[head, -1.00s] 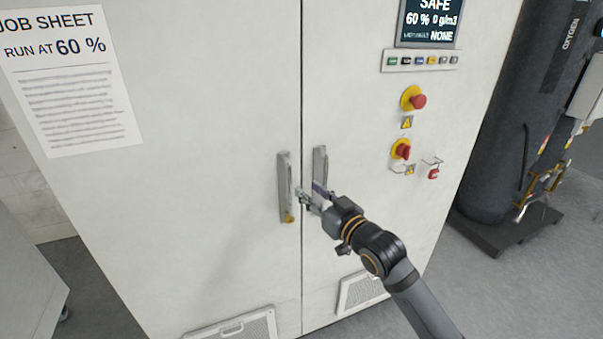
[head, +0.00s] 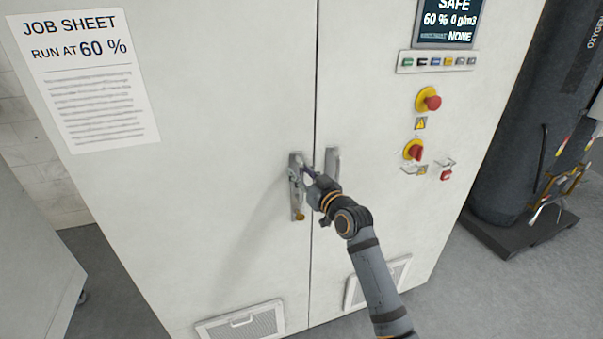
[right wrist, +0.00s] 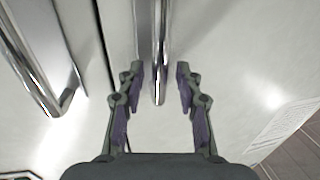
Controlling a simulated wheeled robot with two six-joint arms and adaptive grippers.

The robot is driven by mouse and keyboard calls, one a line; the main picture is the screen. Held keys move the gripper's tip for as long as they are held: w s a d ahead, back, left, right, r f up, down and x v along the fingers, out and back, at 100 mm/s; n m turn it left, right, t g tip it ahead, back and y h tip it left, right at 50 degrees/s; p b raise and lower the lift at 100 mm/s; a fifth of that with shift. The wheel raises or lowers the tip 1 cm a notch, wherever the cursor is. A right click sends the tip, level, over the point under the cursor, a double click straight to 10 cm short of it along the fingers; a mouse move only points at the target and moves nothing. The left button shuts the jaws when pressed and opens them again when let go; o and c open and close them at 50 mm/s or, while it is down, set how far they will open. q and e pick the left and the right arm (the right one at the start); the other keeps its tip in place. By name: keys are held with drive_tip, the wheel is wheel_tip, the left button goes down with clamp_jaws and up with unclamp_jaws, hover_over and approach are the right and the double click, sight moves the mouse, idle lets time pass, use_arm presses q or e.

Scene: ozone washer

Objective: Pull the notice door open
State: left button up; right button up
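The notice door (head: 215,180) is the left cabinet door, with the job sheet (head: 90,80) on it. It looks shut, flush with the right door (head: 365,130). Its upright metal handle (head: 297,206) is beside the seam. My right gripper (head: 298,172) is at this handle, partly covering it in the head view. In the right wrist view, my right gripper (right wrist: 159,75) is open, with one finger on each side of the handle bar (right wrist: 160,40). I see a gap between the bar and each finger. My left gripper is in neither view.
The right door's handle (head: 332,162) is close beside my right gripper. A red emergency button (head: 432,102) and a red switch (head: 416,152) are on the right door. A dark oxygen tank (head: 520,130) stands to the right. Grey floor is clear at the lower right.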

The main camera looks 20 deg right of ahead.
clamp_jaws()
drive_tip(key=shift+f, duration=0.1)
idle(0.6)
